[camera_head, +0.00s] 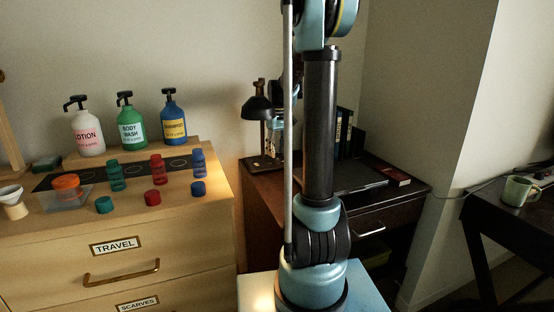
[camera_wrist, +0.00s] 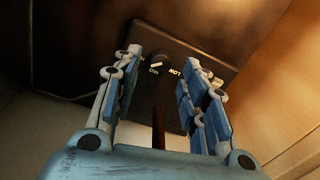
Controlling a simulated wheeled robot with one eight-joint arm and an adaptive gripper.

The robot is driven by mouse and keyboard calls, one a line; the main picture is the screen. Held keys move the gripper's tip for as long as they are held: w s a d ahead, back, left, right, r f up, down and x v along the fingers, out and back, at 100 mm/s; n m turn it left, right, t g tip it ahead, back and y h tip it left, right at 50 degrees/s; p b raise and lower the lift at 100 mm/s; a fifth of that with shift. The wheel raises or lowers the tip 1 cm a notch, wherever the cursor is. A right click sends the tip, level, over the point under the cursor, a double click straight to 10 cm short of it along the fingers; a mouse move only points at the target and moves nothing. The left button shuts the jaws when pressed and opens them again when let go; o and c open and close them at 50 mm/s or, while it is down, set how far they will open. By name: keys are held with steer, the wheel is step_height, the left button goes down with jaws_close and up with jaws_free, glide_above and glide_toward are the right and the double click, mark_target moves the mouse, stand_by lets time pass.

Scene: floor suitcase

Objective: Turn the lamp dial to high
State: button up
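A dark desk lamp (camera_head: 259,106) stands on the desk, its square base (camera_head: 262,163) at the desk's left side. In the wrist view the dark base plate (camera_wrist: 215,66) carries a small round black dial (camera_wrist: 160,59) with a slanting white pointer mark. In the head view my arm hides part of the lamp area.
A wooden dresser (camera_head: 120,243) at the left holds pump bottles, small coloured bottles and caps. A green mug (camera_head: 516,191) stands at far right.

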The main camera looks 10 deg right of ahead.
mark_target(277, 161)
steer(key=shift+f, duration=1.9)
jaws_close()
